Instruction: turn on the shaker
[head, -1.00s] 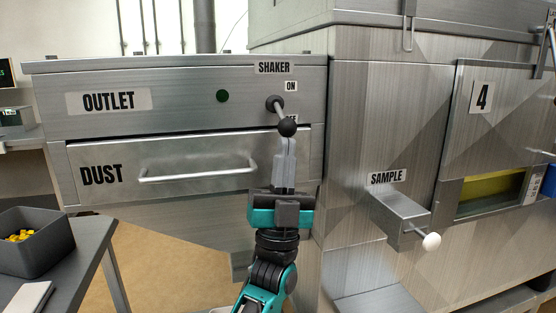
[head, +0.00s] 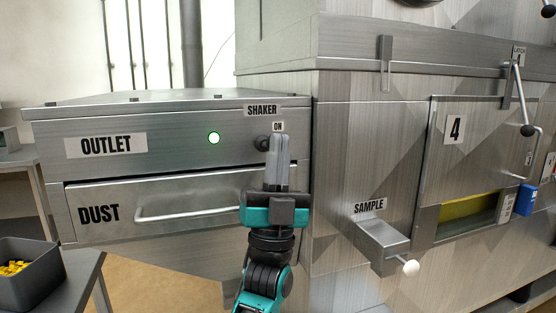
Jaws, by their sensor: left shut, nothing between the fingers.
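The shaker switch (head: 262,143) is on the upper panel of the steel machine, under the SHAKER label (head: 262,111) and beside the ON label (head: 278,127). Its dark round part shows just left of my fingertips; the rest of the lever is hidden behind my gripper. My right gripper is not in view.
The DUST drawer (head: 165,202) with its bar handle lies below the panel. The SAMPLE spout (head: 383,243) with a white knob juts out at right. A latch lever (head: 517,97) hangs far right. A grey bin (head: 28,277) with yellow pieces stands lower left.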

